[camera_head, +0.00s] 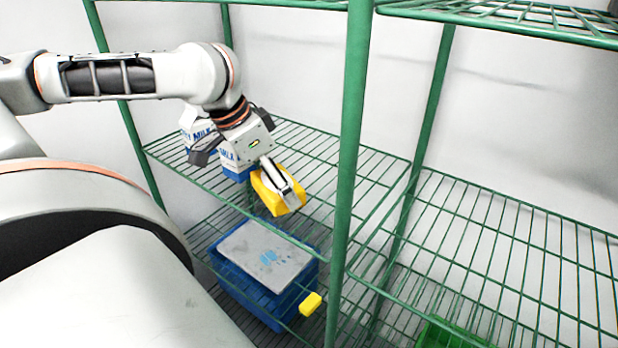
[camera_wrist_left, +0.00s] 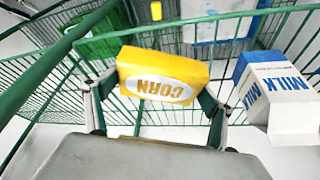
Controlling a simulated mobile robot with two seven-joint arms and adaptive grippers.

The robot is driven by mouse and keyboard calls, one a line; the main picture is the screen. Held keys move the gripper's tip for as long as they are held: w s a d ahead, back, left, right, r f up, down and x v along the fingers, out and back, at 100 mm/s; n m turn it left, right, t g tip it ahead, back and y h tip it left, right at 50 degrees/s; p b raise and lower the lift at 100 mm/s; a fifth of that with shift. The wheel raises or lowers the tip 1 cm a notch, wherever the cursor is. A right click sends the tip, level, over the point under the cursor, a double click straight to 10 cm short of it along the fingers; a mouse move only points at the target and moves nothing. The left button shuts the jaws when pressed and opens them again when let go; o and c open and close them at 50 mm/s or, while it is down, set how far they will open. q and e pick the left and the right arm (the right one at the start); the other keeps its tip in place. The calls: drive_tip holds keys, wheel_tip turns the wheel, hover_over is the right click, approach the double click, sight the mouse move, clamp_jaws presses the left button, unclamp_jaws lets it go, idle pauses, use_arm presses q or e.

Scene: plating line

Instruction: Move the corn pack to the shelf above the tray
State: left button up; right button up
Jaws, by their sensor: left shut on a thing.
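The yellow corn pack (camera_head: 268,196) is in my left gripper (camera_head: 277,180), at the front edge of the upper left wire shelf (camera_head: 330,163). In the left wrist view the corn pack (camera_wrist_left: 160,76) shows its CORN label upside down, between the two fingers of my left gripper (camera_wrist_left: 158,100). Whether the pack touches the shelf I cannot tell. Below, on the lower shelf, is a blue crate (camera_head: 254,290) with a grey, blue-spotted top (camera_head: 268,252), perhaps the tray. My right gripper is not in view.
Blue-and-white milk cartons (camera_head: 232,158) stand on the upper shelf behind my gripper; one milk carton (camera_wrist_left: 275,95) is beside the corn pack in the left wrist view. A green post (camera_head: 350,170) rises right of the pack. A green crate (camera_head: 450,335) is low right. The right shelf (camera_head: 500,245) is clear.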

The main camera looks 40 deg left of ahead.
use_arm(q)
drive_tip(key=shift+w+d+r, duration=0.15)
drive_tip(key=shift+w+d, duration=0.05)
drive_tip(key=shift+w, duration=0.35)
drive_tip(key=p, duration=0.3)
approach(315, 195)
drive_tip(key=shift+w+d+f, duration=0.2)
drive_tip(key=shift+w+f, duration=0.5)
drive_tip(key=shift+f, duration=0.2)
drive_tip(key=shift+w+d, duration=0.1)
drive_tip(key=shift+w, duration=0.35)
drive_tip(key=shift+f, duration=1.8)
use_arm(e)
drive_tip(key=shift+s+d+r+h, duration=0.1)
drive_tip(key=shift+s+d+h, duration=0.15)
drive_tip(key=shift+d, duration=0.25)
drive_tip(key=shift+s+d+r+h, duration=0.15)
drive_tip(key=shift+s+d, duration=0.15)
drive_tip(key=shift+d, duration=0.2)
use_arm(q)
drive_tip(key=shift+f, duration=0.15)
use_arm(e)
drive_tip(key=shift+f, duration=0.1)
use_arm(q)
drive_tip(key=o, duration=1.5)
drive_tip(key=shift+c, duration=0.2)
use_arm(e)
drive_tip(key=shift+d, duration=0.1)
